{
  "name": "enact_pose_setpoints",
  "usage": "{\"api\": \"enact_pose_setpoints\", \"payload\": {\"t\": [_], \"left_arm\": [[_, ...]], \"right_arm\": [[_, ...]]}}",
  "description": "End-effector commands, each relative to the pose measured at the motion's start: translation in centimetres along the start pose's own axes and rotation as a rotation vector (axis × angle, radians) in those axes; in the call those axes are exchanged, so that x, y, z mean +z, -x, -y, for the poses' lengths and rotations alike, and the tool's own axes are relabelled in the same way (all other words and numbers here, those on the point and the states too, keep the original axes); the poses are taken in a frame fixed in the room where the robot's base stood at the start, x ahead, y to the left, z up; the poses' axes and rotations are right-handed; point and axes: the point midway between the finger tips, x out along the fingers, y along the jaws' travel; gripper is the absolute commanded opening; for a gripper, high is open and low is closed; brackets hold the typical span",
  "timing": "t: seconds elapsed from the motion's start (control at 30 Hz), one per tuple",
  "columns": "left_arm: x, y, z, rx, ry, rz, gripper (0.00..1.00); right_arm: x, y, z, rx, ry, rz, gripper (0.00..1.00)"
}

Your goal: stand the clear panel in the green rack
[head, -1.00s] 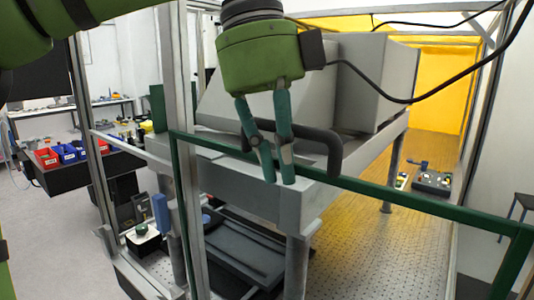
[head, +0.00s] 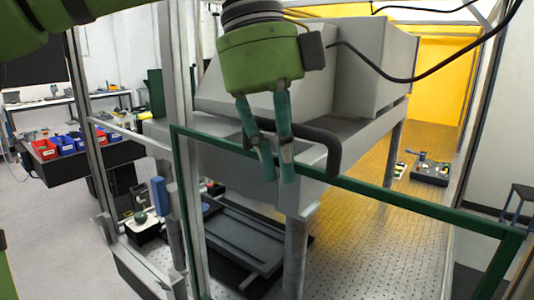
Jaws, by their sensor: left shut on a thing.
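The clear panel is a large see-through sheet with a green frame (head: 420,200) across the front of the head view. Its top edge slopes down to the right, and its lower part is out of frame. My left gripper (head: 278,172) is shut on the panel at the dark handle (head: 325,142) by its top edge. A dark green upright piece (head: 156,92) stands behind the metal post at left; I cannot tell whether it is the green rack. My right gripper is out of view.
Metal posts (head: 176,60) stand close on the left. A grey bench (head: 240,165) with a large grey housing (head: 362,70) is behind the panel. A control box (head: 431,172) lies on the perforated floor at right. Red and blue bins (head: 55,148) are on a black table.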

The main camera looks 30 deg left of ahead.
Motion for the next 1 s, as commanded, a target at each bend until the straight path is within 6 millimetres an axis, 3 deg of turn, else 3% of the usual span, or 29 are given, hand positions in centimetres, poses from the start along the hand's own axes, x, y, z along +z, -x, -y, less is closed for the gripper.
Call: {"api": "enact_pose_setpoints", "payload": {"t": [0.03,1.0], "left_arm": [[0.5,-1.0,0.5,0.010,-0.005,-0.002,0.00],[1.3,-4.2,0.5,0.009,-0.005,-0.002,0.00]], "right_arm": [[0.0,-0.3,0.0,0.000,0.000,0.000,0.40],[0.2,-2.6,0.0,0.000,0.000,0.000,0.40]]}}
